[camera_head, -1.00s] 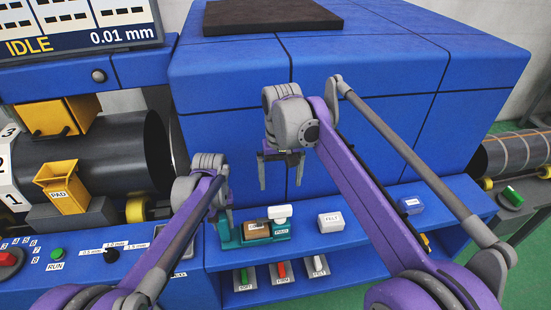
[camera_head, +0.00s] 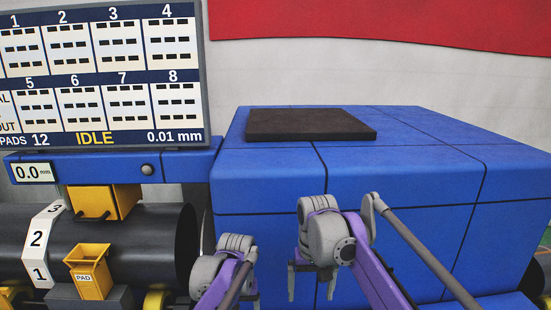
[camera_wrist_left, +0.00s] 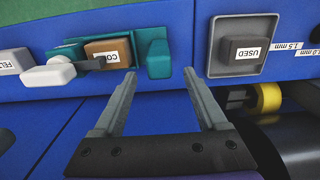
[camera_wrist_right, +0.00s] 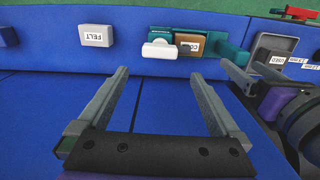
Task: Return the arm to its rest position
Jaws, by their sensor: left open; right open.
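My right gripper (camera_head: 317,281) is open and empty in front of the blue machine housing (camera_head: 390,165) in the head view. In the right wrist view its open fingers (camera_wrist_right: 158,95) have only the blue surface between them. My left gripper shows only partly at the bottom of the head view. In the left wrist view its fingers (camera_wrist_left: 160,88) are apart and empty, near a teal holder (camera_wrist_left: 158,58) with a brown block (camera_wrist_left: 108,52) and a tray (camera_wrist_left: 239,45) holding a block marked USED. No object touches either gripper's fingertips.
A display (camera_head: 105,75) reading IDLE stands at left above a dark cylinder (camera_head: 160,245) and a yellow pad box (camera_head: 88,270). A dark slab (camera_head: 310,124) lies on the housing. A FELT block (camera_wrist_right: 96,35) sits on the shelf in the right wrist view.

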